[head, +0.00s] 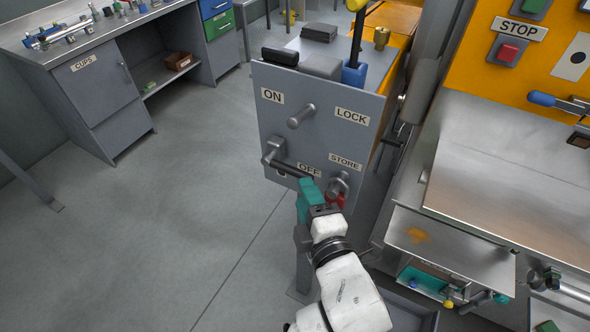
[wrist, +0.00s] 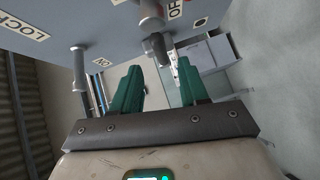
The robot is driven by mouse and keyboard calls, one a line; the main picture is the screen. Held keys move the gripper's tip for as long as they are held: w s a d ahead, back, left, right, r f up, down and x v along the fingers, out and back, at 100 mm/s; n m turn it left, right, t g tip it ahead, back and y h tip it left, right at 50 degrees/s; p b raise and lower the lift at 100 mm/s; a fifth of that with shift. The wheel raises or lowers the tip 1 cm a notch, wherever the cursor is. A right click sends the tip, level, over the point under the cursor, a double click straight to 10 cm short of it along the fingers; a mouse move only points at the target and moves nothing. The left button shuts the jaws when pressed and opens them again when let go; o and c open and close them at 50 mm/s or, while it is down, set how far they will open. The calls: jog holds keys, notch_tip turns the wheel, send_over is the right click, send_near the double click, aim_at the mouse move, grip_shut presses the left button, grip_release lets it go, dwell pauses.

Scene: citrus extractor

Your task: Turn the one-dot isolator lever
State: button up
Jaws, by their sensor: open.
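The grey isolator panel (head: 315,132) has ON, LOCK, OFF and STORE labels. A metal lever (head: 292,168) runs from a hub at the panel's left edge down and right across the OFF area. A small round mark shows beside OFF, but I cannot count its dots. My gripper (head: 309,187), with teal fingers, is just below the lever's right end; contact cannot be told. In the wrist view my gripper (wrist: 158,82) is open with nothing visible between its fingers. A metal lever part (wrist: 153,42) shows above and beyond the fingertips.
A metal peg (head: 302,116) sticks out between ON and LOCK. A round metal fitting (head: 340,184) and a red part (head: 337,201) sit near STORE, close to my gripper's right. A steel machine (head: 500,180) stands at right. The floor (head: 180,220) at left is clear.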

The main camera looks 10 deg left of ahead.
aim_at(296, 176)
jog(key=x, duration=0.8)
jog(key=shift+w+p, duration=0.1)
jog(key=shift+p, duration=0.25)
jog(key=shift+c, duration=0.2)
grip_shut()
